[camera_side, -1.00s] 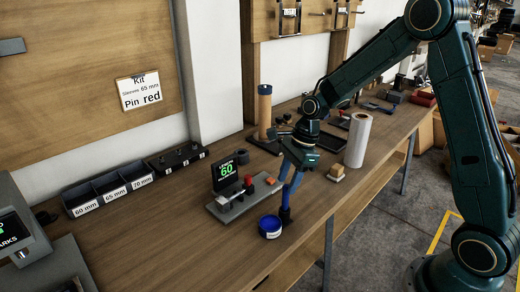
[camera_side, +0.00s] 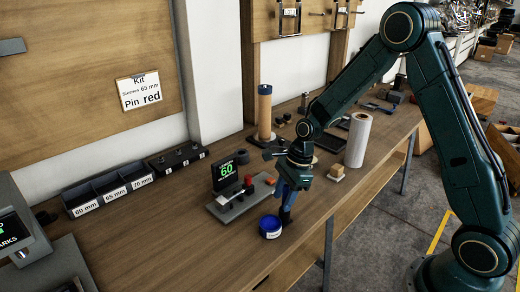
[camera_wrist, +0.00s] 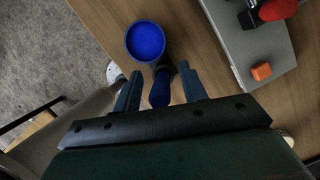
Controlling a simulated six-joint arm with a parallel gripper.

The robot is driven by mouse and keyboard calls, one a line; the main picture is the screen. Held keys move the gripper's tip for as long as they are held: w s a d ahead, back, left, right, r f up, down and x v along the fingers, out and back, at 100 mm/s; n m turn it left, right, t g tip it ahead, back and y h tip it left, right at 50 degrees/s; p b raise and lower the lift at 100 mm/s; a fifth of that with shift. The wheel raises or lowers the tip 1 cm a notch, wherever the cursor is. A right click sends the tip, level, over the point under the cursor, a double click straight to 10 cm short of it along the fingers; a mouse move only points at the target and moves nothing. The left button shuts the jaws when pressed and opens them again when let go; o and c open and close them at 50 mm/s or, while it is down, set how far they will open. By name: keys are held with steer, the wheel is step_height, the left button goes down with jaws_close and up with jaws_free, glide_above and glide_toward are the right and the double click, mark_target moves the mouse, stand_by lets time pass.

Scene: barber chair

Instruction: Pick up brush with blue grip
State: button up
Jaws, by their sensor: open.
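The brush with the blue grip (camera_wrist: 160,92) stands roughly upright at the table's front edge. In the wrist view its blue grip lies between my two fingers, with a dark part beyond it. In the side view only its dark lower part (camera_side: 285,216) shows clearly; the rest is hidden by or merges with my fingers. My gripper (camera_side: 287,197) points down over the brush, with a finger on each side. In the wrist view my gripper (camera_wrist: 160,73) is open, with gaps visible beside the grip.
A round blue dish (camera_side: 270,227) stands close beside the brush. A grey fixture (camera_side: 232,208) with a red knob, orange button and display reading 60 is behind it. A white roll (camera_side: 357,140) and small wooden block (camera_side: 337,172) stand right.

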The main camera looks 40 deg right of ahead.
stand_by(0.3)
jaws_close()
steer(key=shift+r, duration=0.1)
step_height(320, 180, up, 20)
stand_by(0.9)
stand_by(0.5)
